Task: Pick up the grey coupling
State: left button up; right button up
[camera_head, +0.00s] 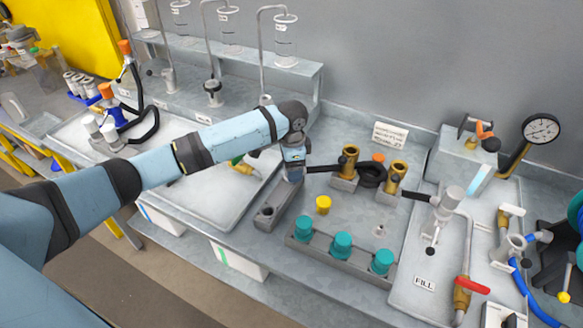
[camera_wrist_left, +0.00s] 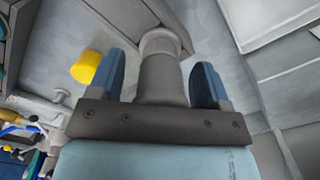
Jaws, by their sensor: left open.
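The grey coupling (camera_wrist_left: 162,78) is a grey cylinder with a wider collar in the left wrist view. It stands between the two blue fingers of my left gripper (camera_wrist_left: 160,84), with a visible gap on each side. In the head view my left gripper (camera_head: 293,172) points down over the far end of a grey rack (camera_head: 268,214). The gripper and wrist largely hide the coupling there. My left gripper is open around the coupling. My right gripper is not in view.
A yellow cap (camera_head: 323,204) stands close to the right of the gripper. Teal caps (camera_head: 342,244) sit in a front rack. A white tray (camera_head: 210,200) lies left, under my arm.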

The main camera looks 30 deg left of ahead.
pick_arm(q)
jog(key=c, duration=1.2)
jog(key=shift+r, duration=0.1)
notch_tip(320, 180, up, 20)
jog(key=shift+f, duration=0.1)
